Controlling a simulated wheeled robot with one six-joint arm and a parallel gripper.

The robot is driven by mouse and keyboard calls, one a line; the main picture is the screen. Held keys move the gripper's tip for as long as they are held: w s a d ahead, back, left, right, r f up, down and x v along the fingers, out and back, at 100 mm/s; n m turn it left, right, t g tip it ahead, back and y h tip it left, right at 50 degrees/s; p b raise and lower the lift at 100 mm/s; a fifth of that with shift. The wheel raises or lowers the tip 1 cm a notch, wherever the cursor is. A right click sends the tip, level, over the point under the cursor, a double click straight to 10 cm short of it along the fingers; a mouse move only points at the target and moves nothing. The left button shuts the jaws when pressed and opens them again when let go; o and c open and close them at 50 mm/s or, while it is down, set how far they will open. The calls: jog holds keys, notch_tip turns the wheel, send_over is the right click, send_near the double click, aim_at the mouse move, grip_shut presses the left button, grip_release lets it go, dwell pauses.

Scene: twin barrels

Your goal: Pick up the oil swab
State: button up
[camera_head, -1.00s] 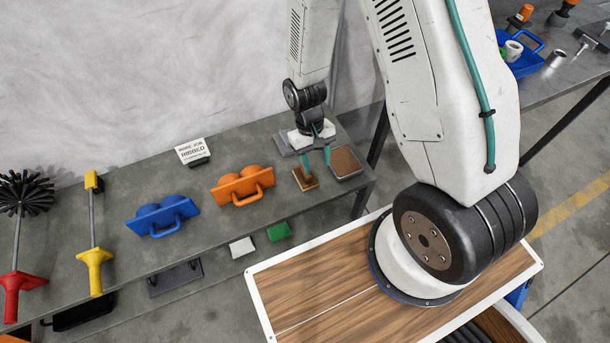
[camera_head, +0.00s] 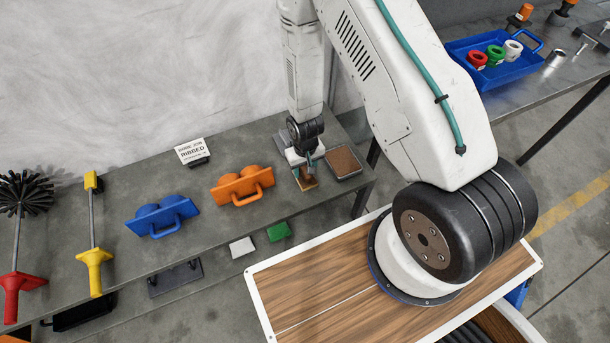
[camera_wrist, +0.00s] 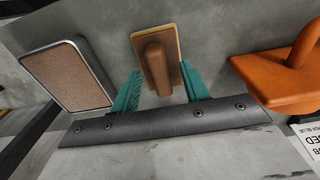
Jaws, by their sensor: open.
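What looks like the oil swab (camera_head: 308,184), a flat pad with a tan rim and a brown block handle, lies on the grey bench. In the wrist view the swab (camera_wrist: 168,38) is between the two teal fingers of my gripper (camera_wrist: 161,82), one finger on each side of its brown handle. The fingers are open; I cannot tell whether either touches the handle. In the head view my gripper (camera_head: 307,168) is over the swab and partly hides it.
A metal-rimmed tray (camera_head: 357,175) with a brown surface sits just right of the swab. An orange handled block (camera_head: 243,186) and a blue one (camera_head: 161,216) stand to the left. A sign reading "bore job ribbed" (camera_head: 190,149) stands behind. The bench's front edge is close.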

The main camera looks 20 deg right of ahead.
jog(key=shift+f, duration=0.65)
grip_shut()
jog(key=shift+r, duration=0.1)
